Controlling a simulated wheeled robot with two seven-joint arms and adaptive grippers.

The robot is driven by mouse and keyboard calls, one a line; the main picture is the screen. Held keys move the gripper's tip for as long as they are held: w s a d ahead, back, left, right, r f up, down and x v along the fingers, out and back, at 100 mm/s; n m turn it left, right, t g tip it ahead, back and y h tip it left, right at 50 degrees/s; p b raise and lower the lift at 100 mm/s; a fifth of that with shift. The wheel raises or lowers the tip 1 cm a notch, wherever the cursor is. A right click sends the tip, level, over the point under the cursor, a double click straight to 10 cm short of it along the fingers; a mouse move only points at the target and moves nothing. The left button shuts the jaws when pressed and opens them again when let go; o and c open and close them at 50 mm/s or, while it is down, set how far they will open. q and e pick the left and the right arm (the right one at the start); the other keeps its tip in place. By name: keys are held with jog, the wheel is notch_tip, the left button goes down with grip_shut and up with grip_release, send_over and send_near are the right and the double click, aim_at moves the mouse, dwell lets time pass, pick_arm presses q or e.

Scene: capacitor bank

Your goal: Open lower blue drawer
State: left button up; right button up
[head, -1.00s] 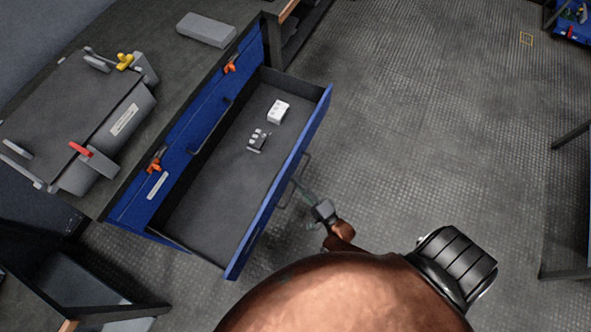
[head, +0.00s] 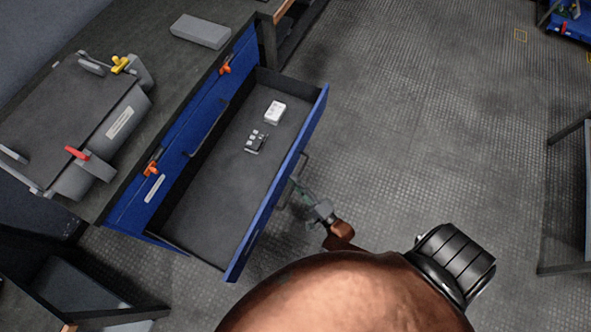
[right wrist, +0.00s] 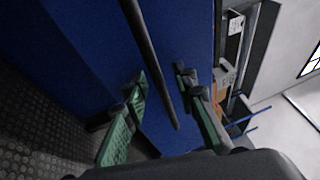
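The lower blue drawer (head: 275,200) stands pulled well out of the bench, its dark inside in plain view. A bar handle (head: 305,165) is on its front, and the handle (right wrist: 152,60) also shows large in the right wrist view. My right gripper (head: 308,196) is just outside the drawer front, by the handle. In the right wrist view its green fingers (right wrist: 160,92) are spread on either side of the bar, with gaps showing, so it looks open around the handle. My left gripper is not in view.
A white box (head: 274,111) and a small dark part (head: 256,141) lie in the drawer. Above it is a shut blue drawer (head: 190,130) with orange latches. The bench top (head: 150,60) holds a grey unit with red and yellow levers.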

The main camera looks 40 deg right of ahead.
jog(key=s+f, duration=0.2)
jog(key=s, duration=0.9)
jog(key=shift+s+d, duration=0.4)
jog(key=shift+d, duration=0.05)
jog(key=shift+f, duration=0.1)
